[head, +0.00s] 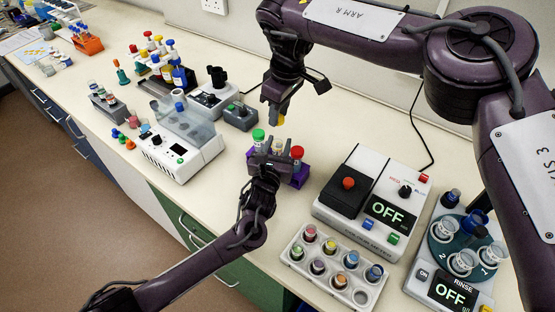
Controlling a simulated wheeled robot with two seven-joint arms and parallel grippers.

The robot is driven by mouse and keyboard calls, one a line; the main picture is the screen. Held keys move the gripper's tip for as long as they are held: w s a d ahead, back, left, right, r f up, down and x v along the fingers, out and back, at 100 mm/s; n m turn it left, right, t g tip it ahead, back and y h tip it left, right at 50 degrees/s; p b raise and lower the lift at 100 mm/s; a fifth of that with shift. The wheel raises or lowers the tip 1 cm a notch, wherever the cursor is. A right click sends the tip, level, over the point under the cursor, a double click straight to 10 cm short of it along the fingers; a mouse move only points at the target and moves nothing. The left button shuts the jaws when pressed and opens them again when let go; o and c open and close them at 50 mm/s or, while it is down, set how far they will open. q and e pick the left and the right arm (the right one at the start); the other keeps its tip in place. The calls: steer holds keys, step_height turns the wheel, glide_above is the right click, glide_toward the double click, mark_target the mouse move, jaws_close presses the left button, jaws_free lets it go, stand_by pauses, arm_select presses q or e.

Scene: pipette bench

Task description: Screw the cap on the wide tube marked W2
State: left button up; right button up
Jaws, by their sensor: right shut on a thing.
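A purple rack (301,176) holds wide tubes in the middle of the bench. One tube has a green cap (258,134), another a red cap (297,153). Between them is a pale tube top (278,148) with no coloured cap that I can make out. I cannot read any W2 mark. My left gripper (270,158) is at the front of the rack, hiding most of it and the tubes' lower parts; its finger opening is unclear. My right gripper (277,112) is shut on a yellow cap (280,121), held above and behind the rack, apart from the tubes.
A white device with a dark lid and red knob (348,183) stands right of the rack. A white machine with a clear lid (170,158) stands left.

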arm_select(q)
steer(key=shift+w+d, duration=0.15)
steer(key=shift+w, duration=0.25)
arm_select(e)
steer(key=shift+s, duration=0.1)
steer(key=shift+r, duration=0.1)
arm_select(q)
jaws_close()
arm_select(e)
steer(key=shift+f, duration=2.5)
steer(key=shift+f, duration=0.85)
steer(key=shift+f, duration=0.6)
